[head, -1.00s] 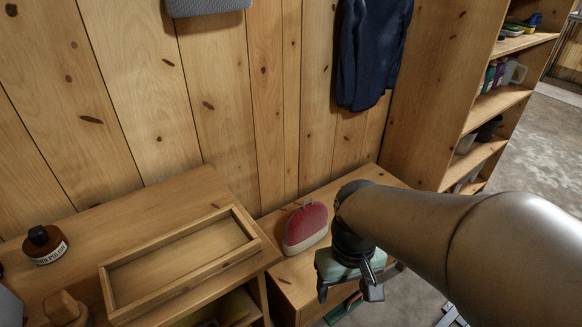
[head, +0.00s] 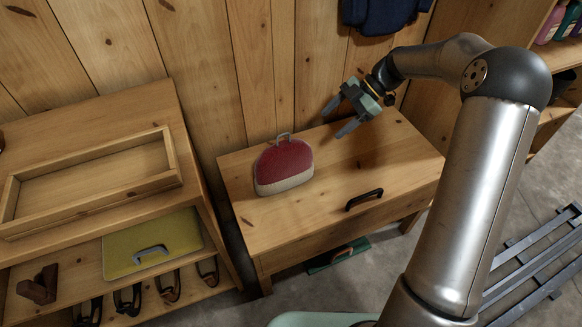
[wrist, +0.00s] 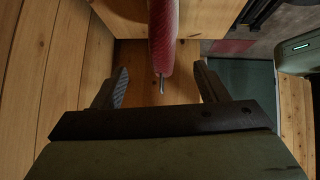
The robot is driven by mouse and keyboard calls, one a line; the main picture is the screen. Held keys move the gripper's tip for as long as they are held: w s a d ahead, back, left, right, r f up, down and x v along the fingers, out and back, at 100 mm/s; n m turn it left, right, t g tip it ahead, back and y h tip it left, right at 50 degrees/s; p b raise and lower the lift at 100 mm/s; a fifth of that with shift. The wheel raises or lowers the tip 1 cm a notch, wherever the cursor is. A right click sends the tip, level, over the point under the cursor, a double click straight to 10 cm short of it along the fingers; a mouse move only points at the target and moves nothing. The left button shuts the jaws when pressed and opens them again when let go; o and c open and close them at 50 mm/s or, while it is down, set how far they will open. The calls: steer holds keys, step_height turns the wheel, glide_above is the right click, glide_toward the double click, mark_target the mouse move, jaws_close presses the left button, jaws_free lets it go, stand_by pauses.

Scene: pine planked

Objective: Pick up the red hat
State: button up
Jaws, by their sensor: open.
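The red hat (head: 284,165) has a cream lower band and a small grey loop on top. It stands upright on the low drawer cabinet (head: 350,155), near the wall. My gripper (head: 333,122) is open and empty, above the cabinet to the right of the hat and apart from it. In the wrist view, the hat (wrist: 163,35) shows edge-on at the top centre, its loop pointing down the picture. It lies in line with the gap between my two open fingers (wrist: 161,78).
A bench with a shallow wooden tray (head: 90,185) stands to the left. Its lower shelf holds a yellow board with a handle (head: 150,240). A dark garment (head: 385,12) hangs on the plank wall. A black slatted rack (head: 535,260) is on the floor at right.

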mark_target(308, 145)
steer(key=b+x, duration=0.2)
steer(key=x, duration=0.8)
steer(key=shift+s+a+f, duration=0.15)
steer(key=shift+f, duration=0.05)
steer(key=x, duration=0.1)
steer(key=b+x, duration=0.1)
steer(key=x, duration=0.1)
steer(key=b+x, duration=0.1)
steer(key=shift+s+a+r, duration=0.15)
steer(key=shift+s+a, duration=0.25)
steer(key=shift+s, duration=0.05)
steer(key=shift+s+a+f, duration=0.1)
steer(key=shift+a+f, duration=0.15)
steer(key=shift+a, duration=0.05)
steer(key=c, duration=1.2)
steer(key=shift+r, duration=0.15)
